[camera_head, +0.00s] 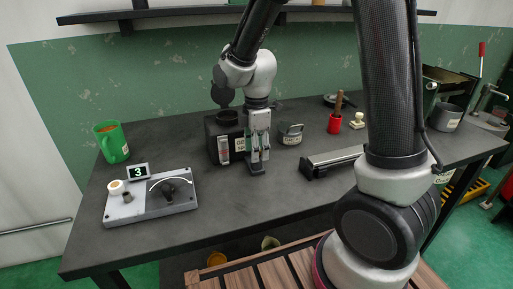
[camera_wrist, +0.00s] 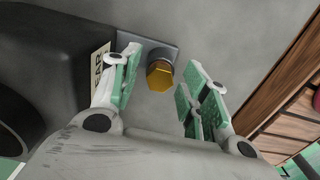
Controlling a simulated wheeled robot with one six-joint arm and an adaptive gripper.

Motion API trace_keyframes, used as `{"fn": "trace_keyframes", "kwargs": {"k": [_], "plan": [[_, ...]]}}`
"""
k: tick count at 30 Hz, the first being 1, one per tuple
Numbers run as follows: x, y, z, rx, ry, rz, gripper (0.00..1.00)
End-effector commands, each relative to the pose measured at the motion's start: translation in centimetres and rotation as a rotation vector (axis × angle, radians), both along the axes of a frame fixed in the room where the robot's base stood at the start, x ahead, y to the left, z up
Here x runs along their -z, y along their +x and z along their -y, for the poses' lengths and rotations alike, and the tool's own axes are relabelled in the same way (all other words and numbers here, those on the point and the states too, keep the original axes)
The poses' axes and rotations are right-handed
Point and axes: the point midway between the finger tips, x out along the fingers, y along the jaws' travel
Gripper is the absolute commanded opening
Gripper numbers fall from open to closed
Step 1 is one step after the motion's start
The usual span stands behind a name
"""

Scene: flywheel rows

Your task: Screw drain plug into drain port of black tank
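The black tank (camera_head: 222,130) stands on the dark bench, with a pale label and a sight gauge on its front. In the wrist view its dark side (camera_wrist: 50,55) fills the left, with a label partly reading "EAR". The brass hex drain plug (camera_wrist: 159,77) shows between my fingers, at the end of a short grey round piece by a grey plate (camera_wrist: 150,49). I cannot tell whether it is threaded into the drain port. My gripper (camera_wrist: 163,60) is open, with green-padded fingers either side of the plug and gaps showing. In the head view my gripper (camera_head: 260,158) points down beside the tank.
A grey fixture (camera_head: 150,205) with a display reading "3" is at the front left, a green mug (camera_head: 112,143) behind it. The bench's front middle is clear.

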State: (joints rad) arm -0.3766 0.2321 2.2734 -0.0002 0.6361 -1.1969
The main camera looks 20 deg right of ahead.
Motion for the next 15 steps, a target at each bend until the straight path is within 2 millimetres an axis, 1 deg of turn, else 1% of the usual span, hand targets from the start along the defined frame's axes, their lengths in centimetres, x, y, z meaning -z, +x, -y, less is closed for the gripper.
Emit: {"fn": "trace_keyframes", "kwargs": {"k": [5, 8, 11, 15], "plan": [[0.0, 0.0, 0.0, 0.000, 0.000, 0.000, 0.45], [-0.5, 0.1, 0.0, 0.000, 0.001, 0.002, 0.45], [-1.9, 0.1, 0.0, 0.000, 0.002, 0.004, 0.45], [-4.9, 0.1, -0.1, 0.000, 0.002, 0.006, 0.45]]}}
